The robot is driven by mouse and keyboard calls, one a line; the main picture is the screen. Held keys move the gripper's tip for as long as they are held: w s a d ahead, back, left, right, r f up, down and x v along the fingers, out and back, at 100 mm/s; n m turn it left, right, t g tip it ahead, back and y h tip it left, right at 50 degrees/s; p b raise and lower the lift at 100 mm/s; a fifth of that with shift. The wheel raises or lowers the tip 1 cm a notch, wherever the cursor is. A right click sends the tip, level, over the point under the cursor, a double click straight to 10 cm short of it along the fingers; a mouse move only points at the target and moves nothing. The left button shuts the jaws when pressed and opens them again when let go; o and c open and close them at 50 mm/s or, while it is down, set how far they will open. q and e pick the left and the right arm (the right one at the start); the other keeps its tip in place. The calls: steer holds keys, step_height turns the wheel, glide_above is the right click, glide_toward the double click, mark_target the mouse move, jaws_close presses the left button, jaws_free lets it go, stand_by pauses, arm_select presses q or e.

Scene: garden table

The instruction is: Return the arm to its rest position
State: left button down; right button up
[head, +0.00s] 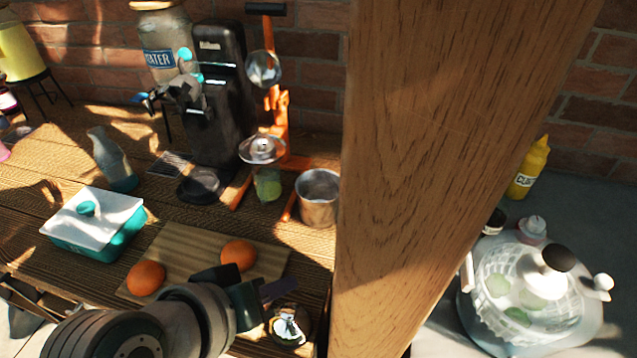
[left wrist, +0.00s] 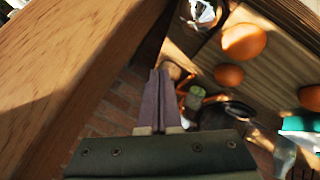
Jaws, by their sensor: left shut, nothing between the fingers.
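My left arm enters the head view from the bottom, and its left gripper (head: 287,286) is over the front right part of the table, near the cutting board. In the left wrist view the two fingers of the gripper (left wrist: 160,76) lie together with nothing between them. The gripper is close to the left side of a thick wooden post (head: 440,150), which also fills the left of the left wrist view (left wrist: 75,75). My right gripper does not show in either view.
Oranges (head: 146,278) lie on the cutting board (head: 190,250) beside my arm. Behind stand a metal cup (head: 318,197), an orange juice press (head: 281,110) and a black drink machine (head: 218,100). A teal box (head: 95,220) is left. A salad spinner (head: 530,290) stands right of the post.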

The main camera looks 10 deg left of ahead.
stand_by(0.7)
arm_select(q)
steer(key=s+a+r+m+g+y, duration=0.25)
steer(key=s+a+r+m, duration=0.2)
steer(key=s, duration=0.35)
steer(key=s+a+r+m+g+y, duration=0.1)
steer(key=s+a+r+m+g, duration=0.25)
steer(key=s+r, duration=0.35)
step_height(320, 180, up, 23)
steer(key=n+t+p, duration=0.1)
steer(key=p, duration=2.2)
steer(key=shift+f+p, duration=0.2)
steer(key=shift+p, duration=0.1)
steer(key=shift+h, duration=0.25)
